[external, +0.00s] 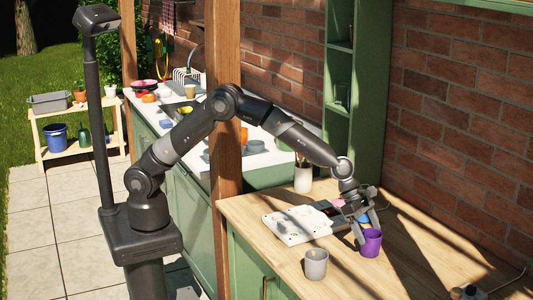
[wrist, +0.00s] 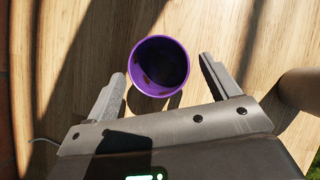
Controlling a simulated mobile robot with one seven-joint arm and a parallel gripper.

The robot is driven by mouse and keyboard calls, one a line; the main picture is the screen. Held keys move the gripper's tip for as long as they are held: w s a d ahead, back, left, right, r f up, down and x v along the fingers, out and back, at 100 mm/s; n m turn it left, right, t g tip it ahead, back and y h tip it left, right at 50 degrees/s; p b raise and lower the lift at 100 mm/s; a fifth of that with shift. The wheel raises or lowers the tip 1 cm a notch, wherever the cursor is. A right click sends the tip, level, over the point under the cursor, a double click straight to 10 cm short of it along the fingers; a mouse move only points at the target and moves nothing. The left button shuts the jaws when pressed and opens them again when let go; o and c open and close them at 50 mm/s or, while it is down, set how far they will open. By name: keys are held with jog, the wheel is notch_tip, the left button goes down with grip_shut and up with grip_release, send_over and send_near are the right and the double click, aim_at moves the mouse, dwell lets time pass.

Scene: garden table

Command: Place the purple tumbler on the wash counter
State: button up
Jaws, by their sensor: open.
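The purple tumbler (external: 371,243) stands upright on the wooden table (external: 330,279), near its right part. In the wrist view the tumbler (wrist: 159,66) shows from above, with its open mouth and dark inside. My gripper (external: 369,230) is open at the tumbler, pointing down. In the wrist view its two fingers (wrist: 163,80) lie on either side of the tumbler, with a gap on each side. The wash counter (external: 258,158), a pale top with a sink and dishes, lies at the back left behind a wooden post.
A grey cup (external: 316,264) stands left of the tumbler on the table. The wooden post (external: 226,150) and green shelf (external: 356,90) rise between table and counter. Several bowls and cups crowd the counter.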

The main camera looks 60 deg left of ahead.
jog(key=v, duration=0.8)
jog(key=shift+a+r, duration=0.15)
jog(key=shift+r, duration=0.05)
jog(key=shift+o, duration=0.6)
jog(key=shift+a+r, duration=0.15)
jog(key=shift+r, duration=0.05)
